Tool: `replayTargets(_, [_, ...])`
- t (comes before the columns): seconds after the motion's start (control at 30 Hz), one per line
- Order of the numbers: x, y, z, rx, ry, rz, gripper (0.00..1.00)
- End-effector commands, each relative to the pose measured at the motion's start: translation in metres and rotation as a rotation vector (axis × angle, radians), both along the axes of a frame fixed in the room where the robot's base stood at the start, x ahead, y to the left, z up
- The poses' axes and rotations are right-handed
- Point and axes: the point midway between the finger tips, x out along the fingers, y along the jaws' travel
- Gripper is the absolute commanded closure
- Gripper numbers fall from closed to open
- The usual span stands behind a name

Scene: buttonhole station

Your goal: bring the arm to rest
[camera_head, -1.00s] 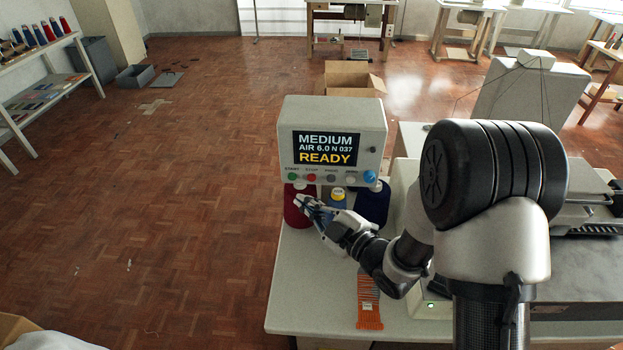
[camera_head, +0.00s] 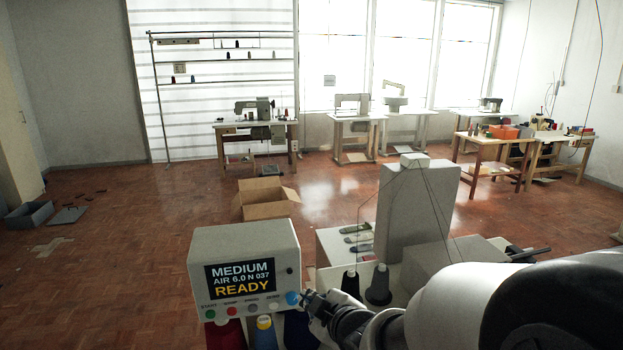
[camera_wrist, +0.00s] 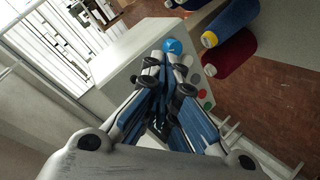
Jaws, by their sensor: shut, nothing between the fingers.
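My gripper (camera_head: 312,300) is at the lower right corner of the grey control box (camera_head: 243,245) in the head view. Its fingers are shut and empty. The fingertips are close to the blue knob (camera_head: 292,298) on the box front; I cannot tell whether they touch it. In the wrist view my gripper (camera_wrist: 165,60) points at the box, with the blue knob (camera_wrist: 172,46) just beyond the tips. The box's screen (camera_head: 240,278) reads MEDIUM, AIR 6.0 N 037, READY. My arm reaches in from the lower right.
Red (camera_wrist: 229,56), yellow-tipped blue (camera_wrist: 229,24) and dark blue (camera_head: 297,330) thread spools stand below the box. Dark cones (camera_head: 378,286) and a tall grey machine housing (camera_head: 415,215) are to the right. An open carton (camera_head: 265,203) lies behind.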

Motion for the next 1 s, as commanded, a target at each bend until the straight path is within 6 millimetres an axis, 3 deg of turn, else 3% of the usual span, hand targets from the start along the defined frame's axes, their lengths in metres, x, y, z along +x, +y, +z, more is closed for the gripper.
replayTargets(0.03, [-0.010, -0.025, 0.016, 0.007, 0.039, -0.093, 1.00])
replayTargets(0.1, [-0.031, -0.058, 0.028, 0.028, 0.118, -0.231, 1.00])
replayTargets(0.17, [-0.054, -0.084, 0.036, 0.057, 0.189, -0.345, 1.00])
replayTargets(0.3, [-0.125, -0.128, 0.048, 0.154, 0.359, -0.595, 1.00])
replayTargets(0.5, [-0.231, -0.147, 0.048, 0.309, 0.592, -0.853, 1.00])
replayTargets(0.6, [-0.268, -0.146, 0.045, 0.359, 0.675, -0.922, 1.00])
replayTargets(0.77, [-0.295, -0.142, 0.042, 0.393, 0.741, -0.969, 1.00])
replayTargets(1.0, [-0.297, -0.142, 0.042, 0.393, 0.749, -0.973, 1.00])
